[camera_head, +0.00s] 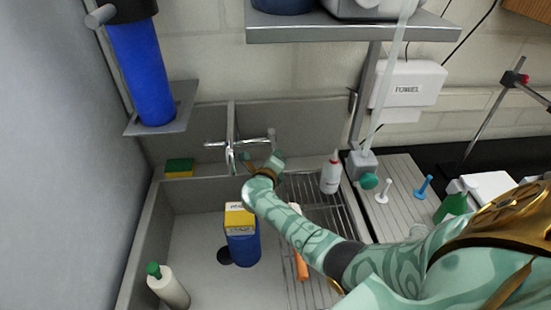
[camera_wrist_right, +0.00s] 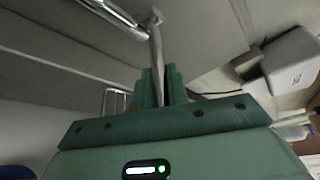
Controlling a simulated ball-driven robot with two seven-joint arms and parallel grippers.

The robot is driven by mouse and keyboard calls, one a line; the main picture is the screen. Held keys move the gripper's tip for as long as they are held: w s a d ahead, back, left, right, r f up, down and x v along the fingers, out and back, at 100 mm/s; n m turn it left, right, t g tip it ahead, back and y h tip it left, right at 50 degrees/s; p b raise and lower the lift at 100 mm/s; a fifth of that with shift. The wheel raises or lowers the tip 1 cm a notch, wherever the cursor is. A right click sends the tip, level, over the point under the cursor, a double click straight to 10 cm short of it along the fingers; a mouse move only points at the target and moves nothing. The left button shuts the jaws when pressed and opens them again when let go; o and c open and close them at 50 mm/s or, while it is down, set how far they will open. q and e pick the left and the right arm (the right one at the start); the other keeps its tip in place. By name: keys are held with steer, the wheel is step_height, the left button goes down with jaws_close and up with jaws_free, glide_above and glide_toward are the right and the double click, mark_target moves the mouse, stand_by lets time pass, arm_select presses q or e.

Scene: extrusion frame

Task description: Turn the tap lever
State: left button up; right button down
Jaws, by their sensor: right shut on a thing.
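The chrome tap (camera_head: 231,142) is mounted at the back of the sink, with a horizontal body and a spout toward the basin. Its lever (camera_head: 272,137) is at the right end, close to my right gripper (camera_head: 276,160). In the right wrist view, the lever (camera_wrist_right: 156,45) is a thin metal bar running down between my green fingers (camera_wrist_right: 162,88). The fingers are shut on it, and they hide its lower end. My left gripper is not in view.
In the sink (camera_head: 200,213) stand a blue container with a yellow label (camera_head: 241,238) and a white bottle with a green cap (camera_head: 170,287). A sponge (camera_head: 179,168) lies on the back left ledge. A white squeeze bottle (camera_head: 331,175) stands right of my gripper.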

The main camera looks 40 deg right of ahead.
steer(key=c, duration=1.4)
jaws_free()
steer(key=shift+o, duration=0.2)
